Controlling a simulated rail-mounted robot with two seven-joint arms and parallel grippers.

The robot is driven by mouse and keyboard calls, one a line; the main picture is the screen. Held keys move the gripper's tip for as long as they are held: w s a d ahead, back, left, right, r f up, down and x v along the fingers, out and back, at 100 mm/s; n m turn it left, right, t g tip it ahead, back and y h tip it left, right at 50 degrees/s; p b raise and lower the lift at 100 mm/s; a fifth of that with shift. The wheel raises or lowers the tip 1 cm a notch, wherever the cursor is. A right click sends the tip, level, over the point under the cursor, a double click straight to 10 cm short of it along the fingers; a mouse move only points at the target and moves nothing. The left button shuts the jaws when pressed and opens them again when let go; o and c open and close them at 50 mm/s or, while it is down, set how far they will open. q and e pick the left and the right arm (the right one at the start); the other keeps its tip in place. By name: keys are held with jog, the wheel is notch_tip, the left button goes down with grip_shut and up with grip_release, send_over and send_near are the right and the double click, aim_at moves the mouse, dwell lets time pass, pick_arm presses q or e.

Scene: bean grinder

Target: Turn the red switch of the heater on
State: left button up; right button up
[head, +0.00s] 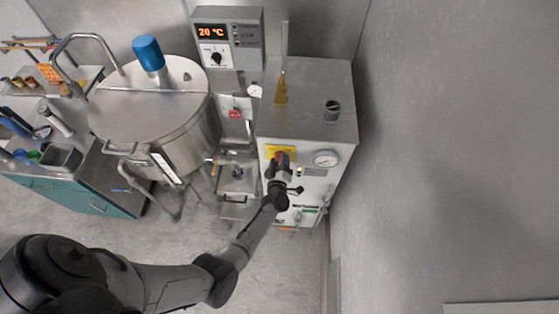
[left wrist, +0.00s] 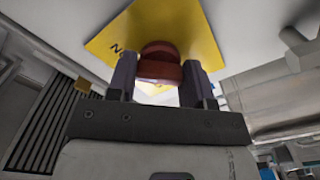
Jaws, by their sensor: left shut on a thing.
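The heater (head: 345,180) is a white cabinet with a steel top, right of center in the head view. Its red switch (head: 282,156) sits on a yellow plate (head: 271,150) on the front, left of a round gauge. In the left wrist view the red switch (left wrist: 160,66) lies between the two fingers of my left gripper (left wrist: 160,84). The gripper is shut on the switch, and the yellow plate (left wrist: 190,28) shows behind it. Part of the plate's lettering is hidden. My right gripper is in neither view.
A steel kettle (head: 190,125) with a blue-topped motor stands to the left. A display box (head: 228,40) reading 20 °C is on the back wall. A round gauge (head: 326,158) sits close right of the switch. Bare wall (head: 430,150) fills the right.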

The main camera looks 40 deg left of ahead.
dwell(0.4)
pick_arm(q)
jog(key=o, duration=0.9)
jog(key=p+v, duration=0.2)
jog(key=v, duration=0.5)
jog(key=shift+s+d+p, duration=0.2)
jog(key=shift+p, duration=0.2)
